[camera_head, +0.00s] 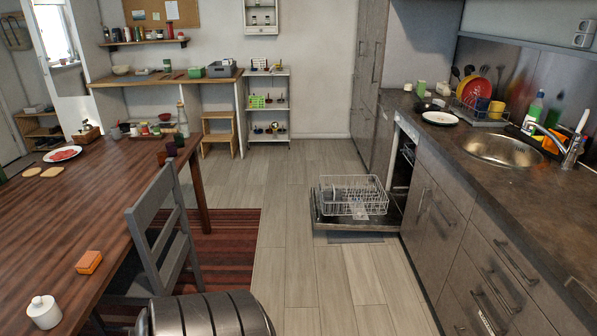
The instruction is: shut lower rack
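The lower rack (352,195) is a white wire basket, pulled out over the dishwasher's lowered door (322,217). The door lies folded down near the floor, and the dishwasher opening (403,160) is in the counter front to the right of the rack. Some light-coloured items seem to sit in the rack's left part, too small to make out. Neither of my grippers shows in the head view.
A wooden table (110,215) and a grey chair (165,225) stand on the left, the chair on a striped rug (225,255). The counter (500,160) with a sink runs along the right. Bare floor (300,285) lies before the open door.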

